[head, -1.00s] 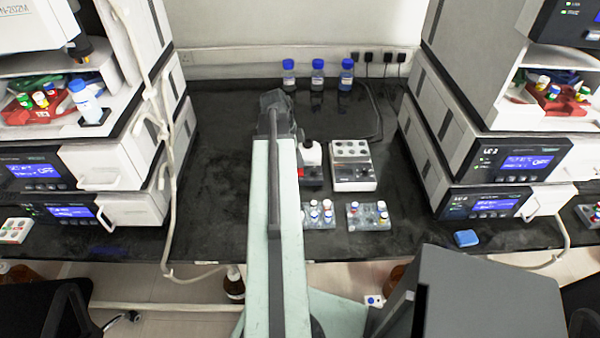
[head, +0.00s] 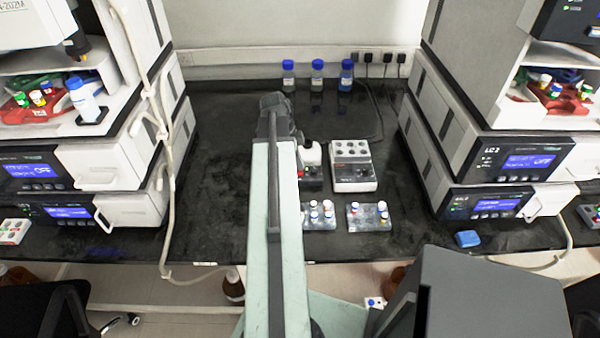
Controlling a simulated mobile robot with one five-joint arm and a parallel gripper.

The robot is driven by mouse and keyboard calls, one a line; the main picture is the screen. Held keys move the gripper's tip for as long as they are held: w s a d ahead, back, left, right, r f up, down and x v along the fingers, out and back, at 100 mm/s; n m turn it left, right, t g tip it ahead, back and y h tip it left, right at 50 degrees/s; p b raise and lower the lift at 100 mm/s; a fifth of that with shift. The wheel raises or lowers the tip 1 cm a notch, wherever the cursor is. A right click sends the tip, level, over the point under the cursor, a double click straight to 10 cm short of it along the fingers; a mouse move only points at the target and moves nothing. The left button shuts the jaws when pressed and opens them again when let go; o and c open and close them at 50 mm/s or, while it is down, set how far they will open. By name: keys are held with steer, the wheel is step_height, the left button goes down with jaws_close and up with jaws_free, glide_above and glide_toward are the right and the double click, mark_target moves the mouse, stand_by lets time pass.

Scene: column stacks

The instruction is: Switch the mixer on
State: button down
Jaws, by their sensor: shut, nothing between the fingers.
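The mixer (head: 311,155) is a small device with a white upper part and a dark base with a red patch. It stands on the black bench just right of my arm, which hides its left side. My gripper (head: 277,112) is at the dark far end of my arm, up and left of the mixer in the picture. It is shut and holds nothing. Its fingertips are hard to make out, and I cannot tell whether they touch the mixer. The mixer's switch and on/off state cannot be made out.
A white block device (head: 354,184) stands close right of the mixer. Two vial racks, the left one (head: 319,223) and the right one (head: 369,223), lie in front. Blue-capped bottles (head: 317,72) stand at the back. Instrument stacks flank the bench; its left middle is clear.

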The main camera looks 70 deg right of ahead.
steer(key=shift+r+p, duration=2.4)
steer(key=shift+r, duration=0.15)
steer(key=shift+f, duration=0.1)
